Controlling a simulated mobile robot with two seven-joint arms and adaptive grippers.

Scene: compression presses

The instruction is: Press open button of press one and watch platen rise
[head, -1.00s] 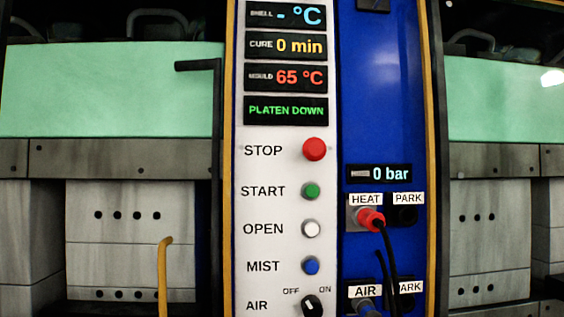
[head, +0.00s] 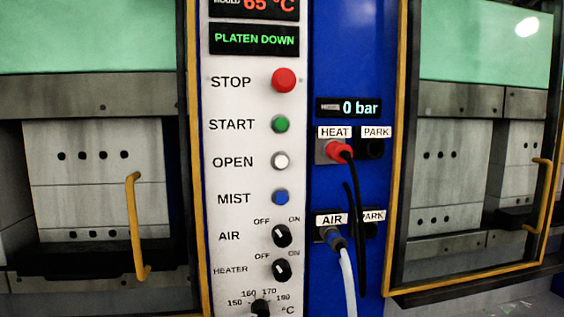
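The white OPEN button (head: 281,161) sits on the white control panel (head: 228,290) in the middle of the head view, between the green START button (head: 281,124) and the blue MIST button (head: 281,198). The red STOP button (head: 284,80) is above them. The green display (head: 254,39) reads PLATEN DOWN. The press on the left (head: 95,150) shows its grey blocks behind a frame with a yellow handle (head: 134,225). The bar display (head: 349,108) reads 0 bar. Neither of my grippers is in view.
Right of the panel, a red plug (head: 338,150) sits in the HEAT socket and a grey-blue plug (head: 333,238) in the AIR socket; their hoses hang down. AIR (head: 282,236) and HEATER (head: 282,270) knobs are below the buttons. A second press door with a yellow handle (head: 543,210) stands right.

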